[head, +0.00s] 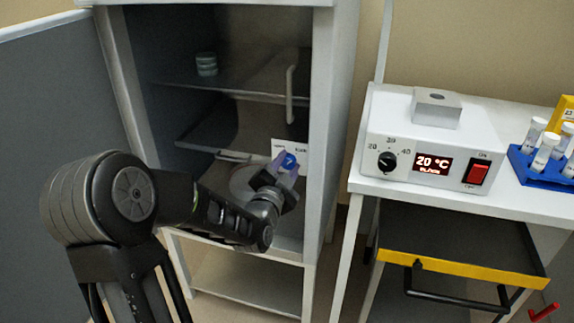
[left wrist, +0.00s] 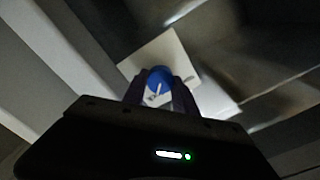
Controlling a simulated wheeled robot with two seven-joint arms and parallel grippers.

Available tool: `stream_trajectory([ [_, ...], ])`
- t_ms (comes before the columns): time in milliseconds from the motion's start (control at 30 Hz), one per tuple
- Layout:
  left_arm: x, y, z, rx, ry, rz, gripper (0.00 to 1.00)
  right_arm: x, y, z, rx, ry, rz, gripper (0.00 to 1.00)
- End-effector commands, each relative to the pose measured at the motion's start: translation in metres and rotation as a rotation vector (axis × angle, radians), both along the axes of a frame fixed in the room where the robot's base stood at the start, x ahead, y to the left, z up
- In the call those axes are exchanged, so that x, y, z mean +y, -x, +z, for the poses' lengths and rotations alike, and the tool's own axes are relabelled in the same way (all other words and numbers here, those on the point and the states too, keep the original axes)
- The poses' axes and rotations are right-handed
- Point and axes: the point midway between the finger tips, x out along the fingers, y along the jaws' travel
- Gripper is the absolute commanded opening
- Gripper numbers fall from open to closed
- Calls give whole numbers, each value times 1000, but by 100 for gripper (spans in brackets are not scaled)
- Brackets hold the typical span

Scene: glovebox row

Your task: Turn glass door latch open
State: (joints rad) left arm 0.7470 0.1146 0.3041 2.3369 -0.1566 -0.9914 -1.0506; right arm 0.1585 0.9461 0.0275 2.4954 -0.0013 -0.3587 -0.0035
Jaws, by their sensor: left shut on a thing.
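The glass door (head: 262,75) closes the front of a light grey cabinet, and shelves show through it. A blue latch knob (head: 289,161) with a white mark sits on a white plate (head: 277,147) low on the door. The knob also shows in the left wrist view (left wrist: 159,79), in front of its plate (left wrist: 180,52). My left gripper (head: 284,172) comes in from the left and is shut on the knob, one finger on each side. The knob's lower part is hidden by the gripper. My right gripper is in neither view.
A vertical door handle (head: 290,95) stands above the latch. A grey panel (head: 50,100) stands open at the left. At the right, a white table carries a control box (head: 425,150) and a blue tube rack (head: 540,168); a yellow-edged drawer (head: 460,268) juts out below.

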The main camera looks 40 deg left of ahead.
Motion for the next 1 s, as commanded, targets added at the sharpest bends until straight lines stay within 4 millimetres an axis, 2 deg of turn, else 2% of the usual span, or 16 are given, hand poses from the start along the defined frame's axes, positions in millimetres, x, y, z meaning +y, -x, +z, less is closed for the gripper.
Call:
stream_trajectory([
  [33, 0, 0, 0, 1, 0, -1, 10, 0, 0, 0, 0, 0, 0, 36],
  [167, 0, 0, 0, 1, 0, -1, 0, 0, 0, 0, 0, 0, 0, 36],
  [633, 0, 0, -2, -15, 43, 0, 0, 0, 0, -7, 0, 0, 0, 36],
  [1000, 0, 0, -3, -90, 252, -1, 0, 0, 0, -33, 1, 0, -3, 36],
])
